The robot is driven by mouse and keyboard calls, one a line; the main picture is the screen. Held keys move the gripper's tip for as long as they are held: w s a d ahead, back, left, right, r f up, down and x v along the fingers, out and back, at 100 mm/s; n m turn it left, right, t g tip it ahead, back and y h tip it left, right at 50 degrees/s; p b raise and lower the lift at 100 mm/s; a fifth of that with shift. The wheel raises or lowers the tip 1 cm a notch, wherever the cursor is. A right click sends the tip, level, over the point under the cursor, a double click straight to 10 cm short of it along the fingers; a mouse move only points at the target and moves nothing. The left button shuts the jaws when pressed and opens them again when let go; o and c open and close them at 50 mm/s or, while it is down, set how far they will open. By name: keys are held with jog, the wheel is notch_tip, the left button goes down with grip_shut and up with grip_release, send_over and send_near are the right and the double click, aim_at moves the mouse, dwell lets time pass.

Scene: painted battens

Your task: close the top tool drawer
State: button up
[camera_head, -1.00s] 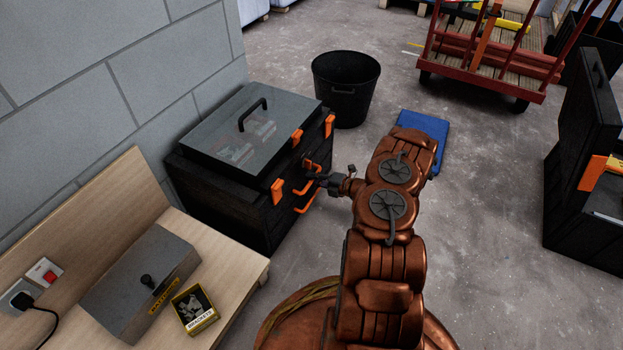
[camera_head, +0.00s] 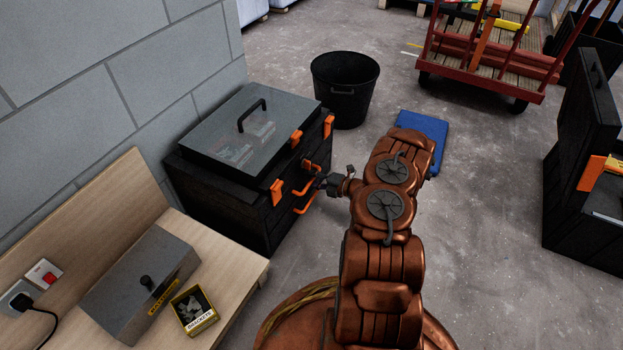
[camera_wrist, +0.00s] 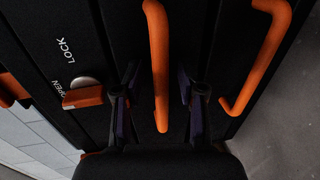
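The black tool chest (camera_head: 225,200) stands against the block wall in the head view, with two orange drawer handles on its front. The upper handle (camera_head: 303,187) also shows in the wrist view (camera_wrist: 158,60), lying between my fingers. The lower handle (camera_head: 305,205) is to its right in the wrist view (camera_wrist: 262,55). My gripper (camera_head: 322,182) is at the chest front. In the wrist view my gripper (camera_wrist: 158,105) is open, with a gap on both sides of the upper handle. I cannot tell how far the top drawer stands out.
An orange lock lever (camera_wrist: 85,97) beside LOCK and OPEN lettering is left of my fingers. A wooden bench (camera_head: 225,265) with a grey box (camera_head: 140,280) stands nearby. A black bin (camera_head: 345,90) and blue mat (camera_head: 424,128) are beyond.

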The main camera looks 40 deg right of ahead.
jog(key=v, duration=1.2)
jog(key=shift+f, duration=0.1)
